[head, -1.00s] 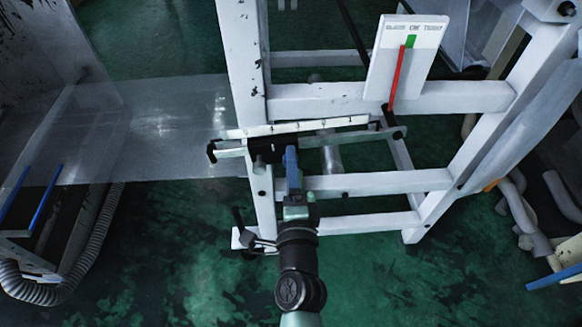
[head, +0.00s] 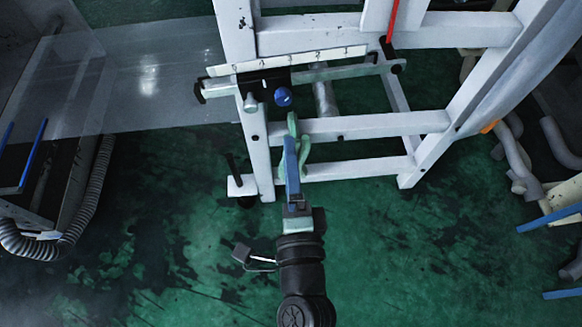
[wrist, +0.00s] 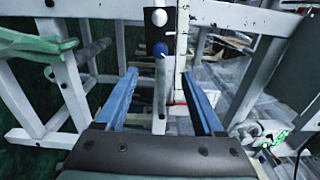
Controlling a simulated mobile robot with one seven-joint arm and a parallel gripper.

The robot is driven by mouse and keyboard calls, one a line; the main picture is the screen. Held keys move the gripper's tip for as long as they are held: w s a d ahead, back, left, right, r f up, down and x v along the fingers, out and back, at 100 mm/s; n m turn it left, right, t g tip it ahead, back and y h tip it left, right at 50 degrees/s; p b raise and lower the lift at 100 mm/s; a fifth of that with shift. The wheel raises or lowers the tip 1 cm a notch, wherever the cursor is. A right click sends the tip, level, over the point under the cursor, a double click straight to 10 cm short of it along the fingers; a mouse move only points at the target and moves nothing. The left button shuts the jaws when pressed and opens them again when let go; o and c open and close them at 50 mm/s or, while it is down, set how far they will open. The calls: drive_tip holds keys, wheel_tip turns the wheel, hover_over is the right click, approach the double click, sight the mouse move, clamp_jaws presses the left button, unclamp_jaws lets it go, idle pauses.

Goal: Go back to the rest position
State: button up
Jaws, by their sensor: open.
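My gripper (head: 291,143) has blue fingers and points at the white frame (head: 385,125) from the front. In the wrist view its two fingers (wrist: 160,75) stand wide apart with nothing between their tips. A dark blue round knob (head: 283,97) sits on a black block at the scale bar (head: 330,56). The knob also shows in the wrist view (wrist: 160,49), beyond the fingertips and apart from them.
A pale green piece (head: 304,158) shows beside my fingers; how it is attached is unclear. A clear sheet (head: 165,75) extends left of the frame. A ribbed hose (head: 88,205) and grey pipes (head: 525,165) lie at the sides. Green floor in front is open.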

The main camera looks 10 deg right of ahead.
drive_tip(key=shift+s, duration=0.55)
drive_tip(key=w+a+r+n+t+y, duration=0.15)
drive_tip(key=r+n, duration=0.25)
drive_tip(key=r, duration=0.5)
drive_tip(key=w+a+r+n+t+y, duration=0.1)
drive_tip(key=w+a+r+n+t, duration=0.2)
drive_tip(key=r, duration=0.7)
drive_tip(key=w+r+n+t+y, duration=0.1)
drive_tip(key=w+r+n, duration=0.3)
drive_tip(key=r, duration=0.5)
drive_tip(key=s+d+r+n+t+h, duration=0.15)
drive_tip(key=s+r+n, duration=0.3)
drive_tip(key=r, duration=0.65)
drive_tip(key=s+r+n+t+h, duration=0.25)
drive_tip(key=s+r, duration=0.25)
drive_tip(key=r, duration=0.6)
wheel_tip(320, 180, up, 19)
drive_tip(key=w+p, duration=0.1)
drive_tip(key=p, duration=1.9)
drive_tip(key=shift+r, duration=0.15)
drive_tip(key=shift+o, duration=0.3)
drive_tip(key=shift+d+y, duration=0.1)
drive_tip(key=shift+y, duration=0.15)
